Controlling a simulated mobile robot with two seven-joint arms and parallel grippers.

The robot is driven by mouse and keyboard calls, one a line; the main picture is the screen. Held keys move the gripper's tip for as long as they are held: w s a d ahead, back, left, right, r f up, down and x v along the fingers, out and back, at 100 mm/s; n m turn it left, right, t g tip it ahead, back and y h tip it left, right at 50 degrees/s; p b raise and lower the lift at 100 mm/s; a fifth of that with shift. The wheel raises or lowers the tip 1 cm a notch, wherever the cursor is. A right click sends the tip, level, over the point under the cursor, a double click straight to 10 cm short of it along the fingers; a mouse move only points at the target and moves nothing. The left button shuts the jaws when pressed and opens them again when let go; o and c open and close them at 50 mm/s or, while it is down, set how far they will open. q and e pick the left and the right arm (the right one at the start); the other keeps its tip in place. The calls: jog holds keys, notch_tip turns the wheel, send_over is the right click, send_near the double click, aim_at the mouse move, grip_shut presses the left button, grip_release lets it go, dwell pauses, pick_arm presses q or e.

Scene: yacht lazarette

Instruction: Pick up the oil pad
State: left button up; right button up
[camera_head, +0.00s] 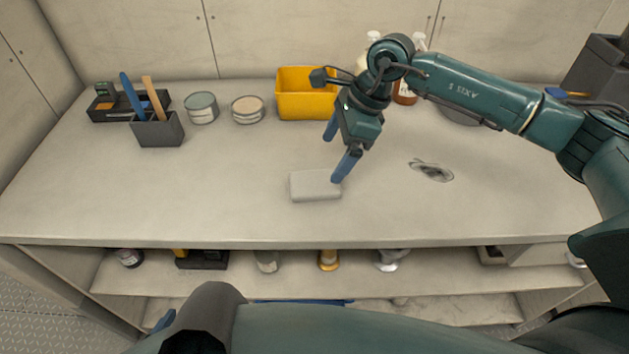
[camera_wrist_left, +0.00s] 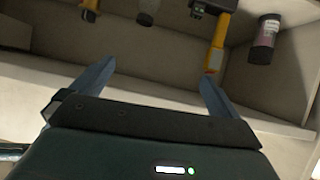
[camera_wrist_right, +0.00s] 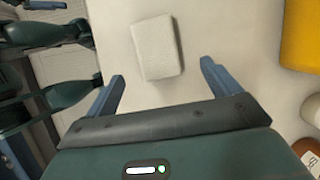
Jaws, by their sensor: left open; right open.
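The oil pad (camera_head: 315,186) looks like a pale grey-white rounded block lying flat on the bench top, near the middle of its front half. My right gripper (camera_head: 338,154) is open and empty above the bench, just behind and to the right of the pad, with one blue finger overlapping the pad's right end in the head view. In the right wrist view the pad (camera_wrist_right: 157,47) lies beyond the open fingertips (camera_wrist_right: 163,72), roughly centred between them. My left gripper (camera_wrist_left: 155,80) is open and empty, facing the lower shelf in its wrist view. In the head view its fingers are mostly hidden.
A yellow bin (camera_head: 306,105) stands behind my right gripper, with bottles to its right. Two tins (camera_head: 201,108) and a dark caddy (camera_head: 158,130) with tools stand at back left. A dark crumpled item (camera_head: 431,171) lies right of the pad. The bench's left front is clear.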

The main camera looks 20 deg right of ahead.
aim_at(316, 181)
jog(key=shift+x, duration=1.05)
jog(key=x, duration=0.2)
jog(key=p+x, duration=0.1)
jog(key=x, duration=0.1)
jog(key=shift+s+a+f+p, duration=0.15)
jog(key=shift+a+f+p, duration=0.15)
jog(key=shift+a, duration=0.2)
jog(key=shift+a+f, duration=0.1)
jog(key=shift+f, duration=0.2)
jog(key=shift+f+b, duration=0.2)
jog(key=shift+b, duration=0.15)
jog(key=c, duration=1.1)
